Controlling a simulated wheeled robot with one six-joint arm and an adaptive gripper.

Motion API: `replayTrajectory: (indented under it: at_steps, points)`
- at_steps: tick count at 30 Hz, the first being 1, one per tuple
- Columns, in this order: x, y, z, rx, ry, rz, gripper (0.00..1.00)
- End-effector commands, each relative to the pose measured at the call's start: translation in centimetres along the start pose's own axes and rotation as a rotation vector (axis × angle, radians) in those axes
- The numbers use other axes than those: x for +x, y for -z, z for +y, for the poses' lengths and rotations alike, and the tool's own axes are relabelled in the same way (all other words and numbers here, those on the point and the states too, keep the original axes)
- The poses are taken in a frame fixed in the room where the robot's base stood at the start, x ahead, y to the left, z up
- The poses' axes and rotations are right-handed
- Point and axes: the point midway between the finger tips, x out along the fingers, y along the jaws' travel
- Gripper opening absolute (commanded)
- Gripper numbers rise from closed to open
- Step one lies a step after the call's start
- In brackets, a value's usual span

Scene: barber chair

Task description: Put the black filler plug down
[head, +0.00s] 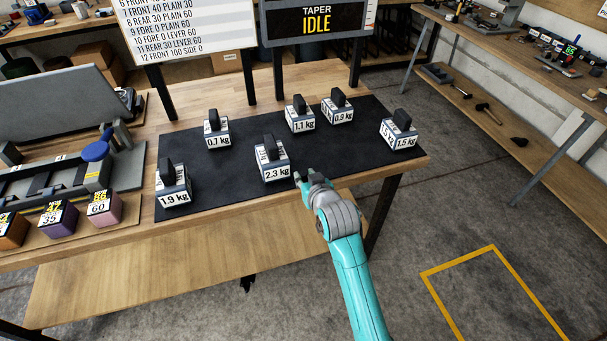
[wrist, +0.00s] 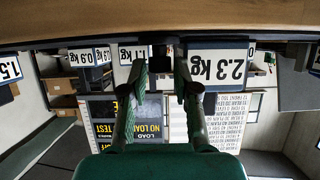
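My gripper (head: 306,180) is at the front edge of the black mat, just right of the 2.3 kg block (head: 272,160). In the wrist view, which is upside down, its two fingers (wrist: 163,75) stand a little apart. A small black piece (wrist: 160,58) fills the gap at the fingertips and looks like the black filler plug. It is dark and its outline is hard to make out. In the head view the plug is hidden at the fingertips. The 2.3 kg block also shows in the wrist view (wrist: 218,66), beside the right finger.
The black mat (head: 345,165) on the wooden table (head: 140,235) holds several weight blocks with black handles, including the 1.9 kg (head: 173,188) and 1.5 kg (head: 399,133) ones. Bare mat lies between the 2.3 and 1.5 kg blocks. Coloured blocks (head: 104,207) stand at left.

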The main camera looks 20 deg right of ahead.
Motion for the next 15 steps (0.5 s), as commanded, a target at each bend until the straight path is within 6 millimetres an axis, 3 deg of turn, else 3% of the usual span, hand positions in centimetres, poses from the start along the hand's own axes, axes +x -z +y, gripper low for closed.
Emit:
replayTrajectory:
  at_steps: [9, 15]
  points:
    - [-6.4, -0.1, 0.0, 0.000, 0.000, 0.000, 0.30]
    - [-8.7, -0.1, 0.0, 0.000, 0.000, 0.000, 0.30]
